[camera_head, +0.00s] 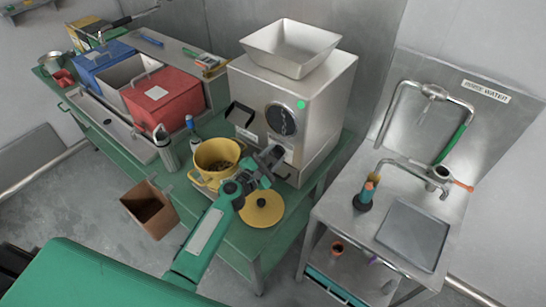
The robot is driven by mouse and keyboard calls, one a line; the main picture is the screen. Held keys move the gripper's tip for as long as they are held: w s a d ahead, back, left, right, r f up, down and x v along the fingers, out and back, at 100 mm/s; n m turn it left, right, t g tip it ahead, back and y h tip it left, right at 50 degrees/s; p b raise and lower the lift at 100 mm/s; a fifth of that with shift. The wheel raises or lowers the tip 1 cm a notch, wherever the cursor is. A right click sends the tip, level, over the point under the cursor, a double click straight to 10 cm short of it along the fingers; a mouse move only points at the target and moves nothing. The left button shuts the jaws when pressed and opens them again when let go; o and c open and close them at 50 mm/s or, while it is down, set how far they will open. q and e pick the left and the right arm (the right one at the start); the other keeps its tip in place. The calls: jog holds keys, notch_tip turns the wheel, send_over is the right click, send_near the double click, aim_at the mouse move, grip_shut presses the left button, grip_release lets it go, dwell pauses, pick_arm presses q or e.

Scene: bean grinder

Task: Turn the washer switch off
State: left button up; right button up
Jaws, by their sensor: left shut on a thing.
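The washer is the steel rinse station at the right, under a "RINSE WATER" sign (487,90). Its tap (437,172) has an orange lever (463,185) pointing right and slightly down, the only switch-like part I see there. I cannot tell whether water runs. My left gripper (272,158) is by the lower front of the steel grinder (322,105), right of the yellow pot (216,157), well left of the tap. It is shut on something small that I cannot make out. My right gripper is not in view.
A yellow lid (262,209) lies on the green table in front of the grinder. A bottle-like item with an orange top (366,192) stands left of the sink basin (412,235). Red (163,102) and blue (100,58) boxes stand back left. A gap separates table and rinse station.

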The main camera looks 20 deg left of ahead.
pick_arm(q)
jog(key=shift+f+m+b, duration=0.1)
jog(key=shift+m+b, duration=2.4)
jog(key=shift+m, duration=2.2)
jog(key=o, duration=1)
jog(key=b+v, duration=0.2)
jog(key=v, duration=1.2)
jog(key=shift+b, duration=0.4)
